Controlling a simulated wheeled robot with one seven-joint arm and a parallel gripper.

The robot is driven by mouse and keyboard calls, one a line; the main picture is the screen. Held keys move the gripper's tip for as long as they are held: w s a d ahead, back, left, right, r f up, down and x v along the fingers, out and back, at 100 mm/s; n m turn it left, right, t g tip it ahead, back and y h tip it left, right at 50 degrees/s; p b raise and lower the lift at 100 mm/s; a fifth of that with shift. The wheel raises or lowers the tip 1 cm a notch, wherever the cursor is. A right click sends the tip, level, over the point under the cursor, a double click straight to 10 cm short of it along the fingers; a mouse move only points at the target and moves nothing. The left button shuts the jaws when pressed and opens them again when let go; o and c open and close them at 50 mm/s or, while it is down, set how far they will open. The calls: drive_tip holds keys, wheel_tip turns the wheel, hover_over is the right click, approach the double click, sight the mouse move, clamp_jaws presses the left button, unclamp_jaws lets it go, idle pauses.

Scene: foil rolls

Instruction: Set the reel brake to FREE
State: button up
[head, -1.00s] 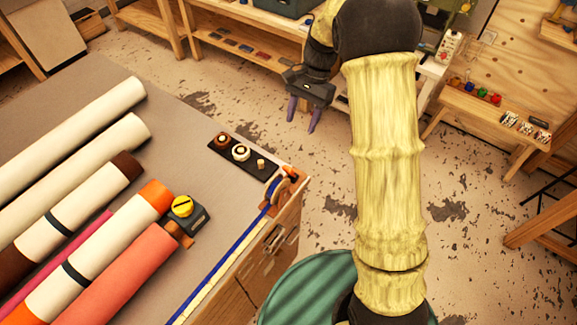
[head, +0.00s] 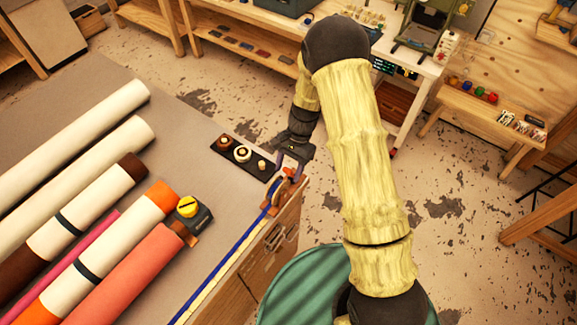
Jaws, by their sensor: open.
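A dark box with a round yellow knob (head: 187,207) sits on the table beside the end of the orange-and-white roll. A black plate with several round knobs (head: 242,155) lies near the table's far right corner. An orange piece (head: 288,172) stands at that corner by a blue strip. Which of these is the reel brake, and any FREE marking, I cannot tell. My gripper (head: 290,164) is open, its purplish fingers pointing down over the corner, close to the orange piece. Whether they touch it is unclear. The fingers are small and partly blend with the things behind.
Several rolls (head: 75,140) lie side by side on the grey table (head: 180,110). A green ribbed drum (head: 305,285) stands on the floor by the drawers. A side bench (head: 480,115) with small coloured items is at the right. The floor between is clear.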

drive_tip(key=shift+s+f, duration=0.1)
drive_tip(key=shift+f, duration=0.15)
clamp_jaws()
